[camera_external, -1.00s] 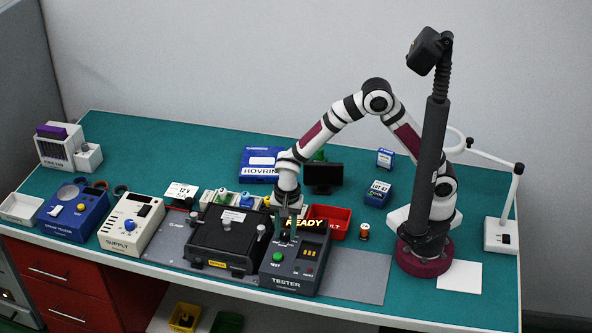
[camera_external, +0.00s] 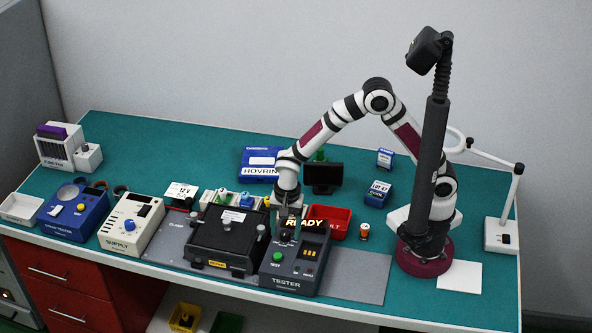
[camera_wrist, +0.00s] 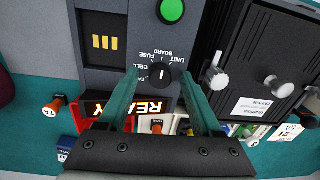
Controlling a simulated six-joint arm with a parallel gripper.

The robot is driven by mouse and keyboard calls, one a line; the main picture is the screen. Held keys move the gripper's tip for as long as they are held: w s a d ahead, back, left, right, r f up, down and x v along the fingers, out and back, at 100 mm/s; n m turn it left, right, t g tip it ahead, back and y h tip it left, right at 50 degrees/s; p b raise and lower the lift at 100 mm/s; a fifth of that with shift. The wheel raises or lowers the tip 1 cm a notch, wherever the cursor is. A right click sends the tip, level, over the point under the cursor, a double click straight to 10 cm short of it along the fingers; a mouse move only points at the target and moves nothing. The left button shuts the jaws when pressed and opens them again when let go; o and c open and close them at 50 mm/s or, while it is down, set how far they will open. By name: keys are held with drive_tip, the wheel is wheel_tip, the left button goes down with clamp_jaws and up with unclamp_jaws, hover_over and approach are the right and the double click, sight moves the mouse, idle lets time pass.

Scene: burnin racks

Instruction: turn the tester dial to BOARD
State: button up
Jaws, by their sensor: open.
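The tester (camera_external: 293,268) is a dark box at the front of the bench, with a green TEST button (camera_external: 277,256) and a lit READY display (camera_external: 306,223). Its black dial (camera_wrist: 160,75) shows in the wrist view, ringed by labels including UNIT, BOARD, FUSE and CELL. The white mark on the dial points roughly up in that view, towards the BOARD and FUSE side; I cannot tell exactly which label. My gripper (camera_wrist: 160,78) is open, its two green fingers on either side of the dial with gaps. In the external view my gripper (camera_external: 288,229) is over the tester, hiding the dial.
A black fixture with silver knobs (camera_external: 226,241) stands close to the tester's left. A red bin (camera_external: 328,222) and a dark screen (camera_external: 323,177) are behind. A small orange-topped part (camera_external: 364,231) stands to the right. The grey mat right of the tester is clear.

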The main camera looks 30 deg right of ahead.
sight(288, 233)
wheel_tip(288, 233, up, 16)
drive_tip(key=f, duration=0.1)
drive_tip(key=w+d+r, duration=0.1)
drive_tip(key=d+r, duration=0.1)
drive_tip(key=d, duration=1.7)
drive_tip(key=s+d+f+n+y, duration=0.1)
drive_tip(key=s+d+f+n, duration=0.1)
drive_tip(key=s+d, duration=0.7)
drive_tip(key=shift+s+d+f+n+g, duration=0.15)
drive_tip(key=shift+d+f+n+g, duration=0.3)
drive_tip(key=shift+d, duration=0.65)
drive_tip(key=shift+f, duration=0.1)
